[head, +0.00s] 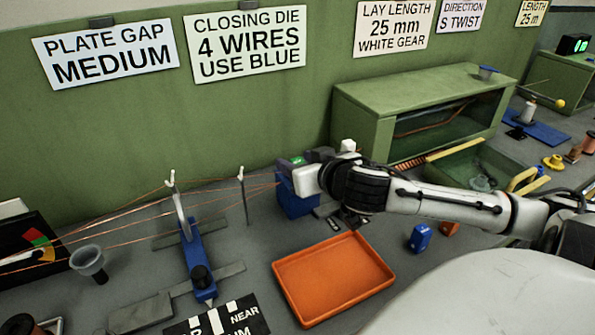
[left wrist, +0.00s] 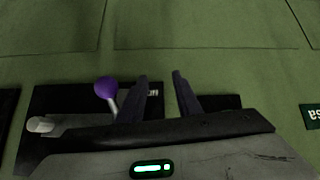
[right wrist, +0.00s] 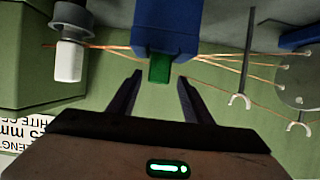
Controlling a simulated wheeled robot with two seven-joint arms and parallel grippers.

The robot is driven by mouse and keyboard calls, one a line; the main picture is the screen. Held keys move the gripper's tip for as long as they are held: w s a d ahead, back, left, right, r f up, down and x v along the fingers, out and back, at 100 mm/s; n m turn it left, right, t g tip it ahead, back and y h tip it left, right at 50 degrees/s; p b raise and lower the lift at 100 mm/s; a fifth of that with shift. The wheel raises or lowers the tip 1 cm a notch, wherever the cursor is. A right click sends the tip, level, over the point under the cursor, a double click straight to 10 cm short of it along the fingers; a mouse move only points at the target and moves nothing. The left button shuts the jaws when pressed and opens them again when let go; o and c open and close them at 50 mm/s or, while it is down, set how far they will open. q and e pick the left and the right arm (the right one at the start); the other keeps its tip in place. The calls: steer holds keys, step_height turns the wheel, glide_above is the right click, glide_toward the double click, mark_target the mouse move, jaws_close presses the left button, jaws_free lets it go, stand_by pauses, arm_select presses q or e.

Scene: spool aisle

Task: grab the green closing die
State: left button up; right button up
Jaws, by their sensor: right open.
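The green closing die (right wrist: 160,68) shows in the right wrist view as a small green block at the end of a blue holder (right wrist: 165,30). My right gripper (right wrist: 159,80) is open, with one finger on each side of the die's line. The die lies at about the fingertips, and I see no grip on it. In the head view my right gripper (head: 303,164) is over the blue holder (head: 295,203) and hides most of that spot. My left gripper (left wrist: 163,84) shows only in the left wrist view, open and empty.
Copper wires (head: 130,212) run to the holder from the left, past a blue stand (head: 198,262). An orange tray (head: 333,277) lies in front. A blue block (head: 420,237) and an orange block (head: 449,228) sit to its right. A purple knob (left wrist: 106,87) is near my left gripper.

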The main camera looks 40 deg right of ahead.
mark_target(295, 159)
steer(key=x, duration=0.5)
steer(key=shift+s+d, duration=0.1)
steer(key=shift+d, duration=0.05)
steer(key=shift+f, duration=0.1)
jaws_close()
